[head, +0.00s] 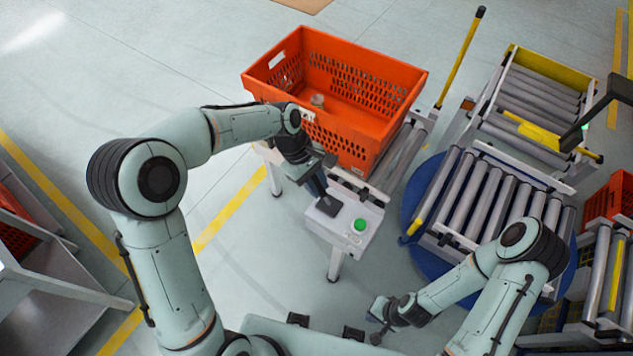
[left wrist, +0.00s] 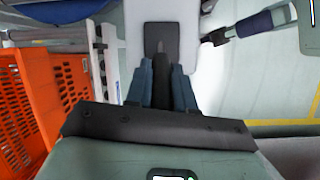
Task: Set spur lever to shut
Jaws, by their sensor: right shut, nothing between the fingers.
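My left gripper (head: 320,190) reaches down over the plate. In the left wrist view its blue fingers (left wrist: 162,85) sit on both sides of a dark upright lever (left wrist: 161,68), which rises from the black plate on the white box. My right gripper (head: 376,310) is shut and empty, low in the picture, right of the box.
An orange tote (head: 345,145) stands on the rollers just behind my left gripper, with a small item (head: 317,100) inside. A yellow bar with a black tip (head: 461,55) rises right of it. A roller turntable (head: 490,200) lies right. Floor left of the box is clear.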

